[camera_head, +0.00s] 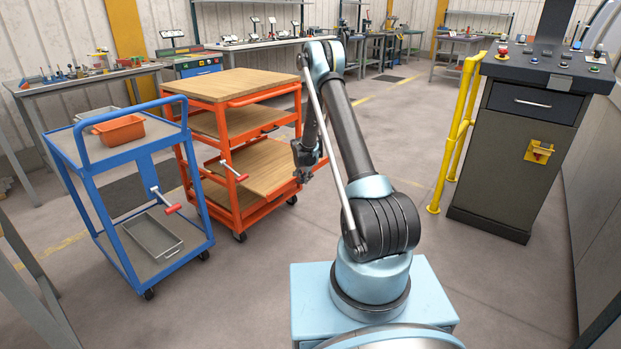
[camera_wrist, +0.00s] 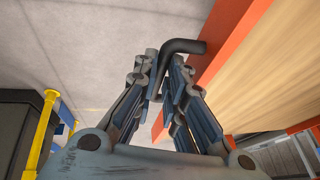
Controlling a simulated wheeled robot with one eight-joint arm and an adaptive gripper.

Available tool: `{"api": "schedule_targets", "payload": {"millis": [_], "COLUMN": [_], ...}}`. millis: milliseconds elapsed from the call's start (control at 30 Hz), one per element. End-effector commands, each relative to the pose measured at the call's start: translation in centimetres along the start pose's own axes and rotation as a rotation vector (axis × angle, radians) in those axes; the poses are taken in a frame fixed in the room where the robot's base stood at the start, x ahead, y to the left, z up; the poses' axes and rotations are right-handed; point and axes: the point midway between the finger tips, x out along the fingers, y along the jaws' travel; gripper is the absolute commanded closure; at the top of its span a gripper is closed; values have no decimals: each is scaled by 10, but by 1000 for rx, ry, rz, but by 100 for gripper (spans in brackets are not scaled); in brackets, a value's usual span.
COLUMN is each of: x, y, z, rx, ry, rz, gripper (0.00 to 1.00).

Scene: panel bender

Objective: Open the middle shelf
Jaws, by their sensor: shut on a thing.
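The orange cart (camera_head: 240,103) stands left of my arm, with wooden boards at several levels. A wooden shelf (camera_head: 262,163) below the upper two boards lies beside my gripper (camera_head: 304,172); I cannot tell surely how far it is out. In the wrist view, a dark bent handle (camera_wrist: 186,47) runs down between the fingers of my gripper (camera_wrist: 160,78), which is shut on it. The shelf's wood (camera_wrist: 262,75) and orange edge (camera_wrist: 222,45) fill the right of that view. My gripper hides the handle in the head view.
A blue cart (camera_head: 180,165) with an orange bin (camera_head: 119,130) stands to the left. Levers with red grips stick out from both carts. A yellow rail (camera_head: 455,140) and a dark control cabinet (camera_head: 515,150) stand to the right. Floor between cart and rail is clear.

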Motion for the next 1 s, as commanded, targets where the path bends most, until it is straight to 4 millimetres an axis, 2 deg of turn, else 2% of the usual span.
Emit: {"api": "schedule_targets", "payload": {"millis": [500, 533, 600, 1000], "x": [-3, -3, -3, -6], "y": [-2, -2, -3, -5], "z": [6, 6, 7, 11], "rx": [-11, -12, -12, -15], "ry": [5, 5, 4, 0], "rz": [-4, -4, -5, -7], "gripper": [100, 82, 69, 69]}}
